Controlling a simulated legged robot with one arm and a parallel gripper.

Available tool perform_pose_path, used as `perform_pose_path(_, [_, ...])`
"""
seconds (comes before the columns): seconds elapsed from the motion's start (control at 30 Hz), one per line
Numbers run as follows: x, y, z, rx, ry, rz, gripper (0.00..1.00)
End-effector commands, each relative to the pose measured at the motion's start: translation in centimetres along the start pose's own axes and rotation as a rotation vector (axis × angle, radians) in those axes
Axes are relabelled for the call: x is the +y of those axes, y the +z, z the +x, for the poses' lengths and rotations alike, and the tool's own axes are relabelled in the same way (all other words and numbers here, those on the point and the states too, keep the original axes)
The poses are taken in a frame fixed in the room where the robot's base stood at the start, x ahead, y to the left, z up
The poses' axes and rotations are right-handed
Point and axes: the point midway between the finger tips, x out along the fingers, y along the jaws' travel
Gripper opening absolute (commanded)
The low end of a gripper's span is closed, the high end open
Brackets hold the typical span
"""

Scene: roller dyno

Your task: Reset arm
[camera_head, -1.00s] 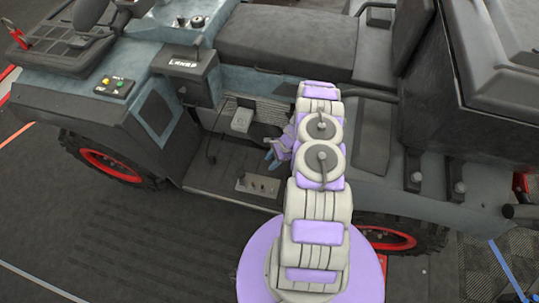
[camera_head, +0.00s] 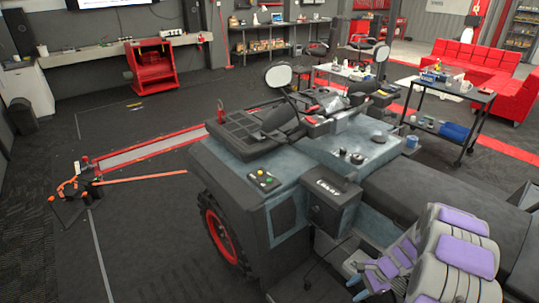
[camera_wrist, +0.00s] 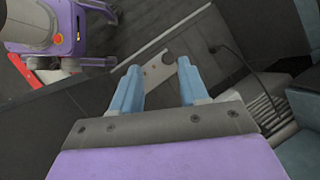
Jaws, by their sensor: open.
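My arm (camera_head: 455,262), grey and purple, is at the lower right of the head view, beside the vehicle (camera_head: 340,170). My gripper (camera_head: 358,288) shows partly at the bottom of that view, low by the vehicle's side. In the wrist view my gripper (camera_wrist: 157,85) has two light blue fingers spread apart with nothing held between them.
The vehicle's wheel (camera_head: 218,235) has a red rim. Open dark floor (camera_head: 140,240) lies left of the vehicle. A red machine (camera_head: 150,62) stands near the back wall. A cart (camera_head: 455,100) and red sofa (camera_head: 480,65) stand at the right.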

Motion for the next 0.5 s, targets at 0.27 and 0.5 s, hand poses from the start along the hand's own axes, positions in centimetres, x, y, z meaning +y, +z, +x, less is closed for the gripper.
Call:
perform_pose_path(0.27, [-0.4,8.9,-5.7,0.021,0.08,-0.25,0.44])
perform_pose_path(0.5, [1.3,16.2,-9.8,0.04,0.156,-0.454,0.44])
